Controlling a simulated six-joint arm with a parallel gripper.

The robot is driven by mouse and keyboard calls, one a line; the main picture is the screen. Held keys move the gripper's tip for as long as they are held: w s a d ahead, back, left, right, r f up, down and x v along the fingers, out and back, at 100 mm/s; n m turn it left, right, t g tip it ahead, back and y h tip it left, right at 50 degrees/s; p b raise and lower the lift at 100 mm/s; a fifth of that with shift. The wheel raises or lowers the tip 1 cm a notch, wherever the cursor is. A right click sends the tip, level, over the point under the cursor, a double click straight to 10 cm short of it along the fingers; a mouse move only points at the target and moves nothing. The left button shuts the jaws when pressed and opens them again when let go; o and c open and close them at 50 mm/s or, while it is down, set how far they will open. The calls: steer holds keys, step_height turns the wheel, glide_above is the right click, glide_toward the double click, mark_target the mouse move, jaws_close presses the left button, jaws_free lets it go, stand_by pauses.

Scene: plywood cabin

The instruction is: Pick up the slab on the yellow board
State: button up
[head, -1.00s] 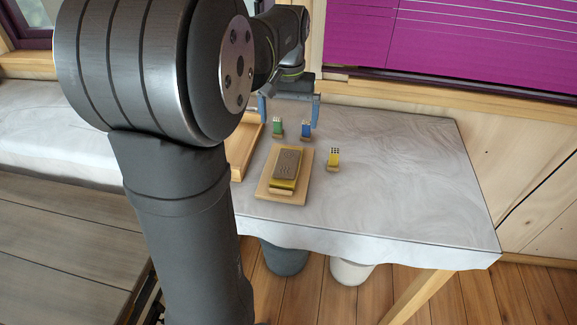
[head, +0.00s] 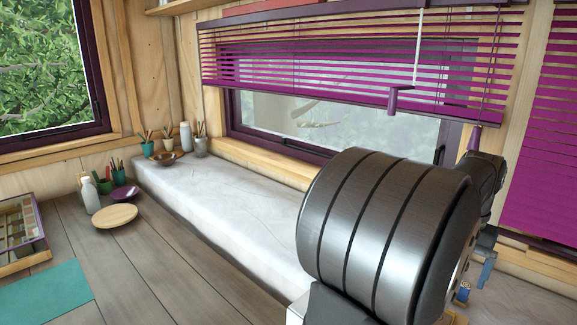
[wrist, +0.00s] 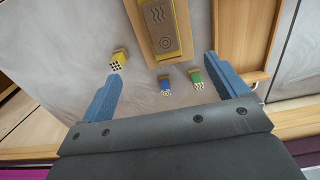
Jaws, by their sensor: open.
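In the wrist view, the slab (wrist: 159,14) is a flat brown piece with engraved wavy lines and a ring mark. It lies on the yellow board (wrist: 185,32), which shows as a yellow edge around it. Both rest on a pale wooden base (wrist: 147,45), and the top of the picture cuts them off. My gripper (wrist: 163,70) is open and empty, its blue fingers wide apart. The slab is ahead of the fingertips, not between them. In the head view, my arm hides most of this area; the slab and board are not visible there.
Yellow (wrist: 118,60), blue (wrist: 165,86) and green (wrist: 196,79) dotted blocks stand near the fingers. A wooden tray (wrist: 233,30) lies right of the slab. In the head view, a long pale counter (head: 220,195), bowls, bottles and pencil cups are at left.

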steer(key=s+a+f+t+h, duration=0.1)
steer(key=s+a+t+h, duration=0.2)
steer(key=s+a, duration=0.1)
glide_toward(447, 317)
steer(key=a+f, duration=0.1)
steer(key=s+a+f, duration=0.1)
steer(key=a+f, duration=0.1)
steer(key=shift+s+f, duration=0.1)
steer(key=shift+f, duration=0.15)
steer(key=shift+a+x, duration=0.15)
steer(key=shift+x, duration=1.2)
steer(key=shift+a+x, duration=0.1)
steer(key=shift+x, duration=1.25)
steer(key=shift+w, duration=0.25)
steer(key=c, duration=1.3)
steer(key=shift+r, duration=0.1)
